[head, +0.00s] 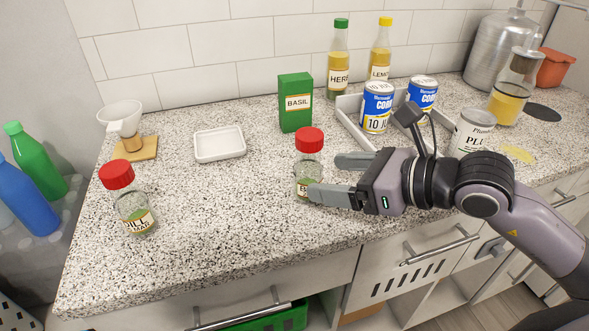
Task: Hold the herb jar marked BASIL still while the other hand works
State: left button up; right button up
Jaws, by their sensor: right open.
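A glass herb jar with a red lid (307,163) stands upright near the middle of the counter. Its label shows a "B"; the rest is hidden behind a finger of my right gripper. My right gripper (324,177) is open and comes in from the right. Its near finger passes in front of the jar's lower part, and its far finger ends just to the right of the jar. I cannot tell whether either finger touches it. My left gripper is not in view.
Another red-lidded jar (134,202), its label partly readable as "ILL", stands at the left. A green BASIL box (295,103) stands behind the herb jar. A white dish (219,144) sits back left. Cans and a tray (350,124) are at the right. The counter's front middle is clear.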

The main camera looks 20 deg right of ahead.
aim_at(301, 174)
jog(key=x, duration=0.2)
jog(key=p+x, duration=0.1)
jog(key=x, duration=0.2)
jog(key=shift+w+a+r, duration=0.2)
jog(key=shift+a, duration=0.3)
jog(key=shift+w+a+f+p, duration=0.3)
jog(key=shift+w+a, duration=0.05)
jog(key=shift+w, duration=0.05)
jog(key=c, duration=1.1)
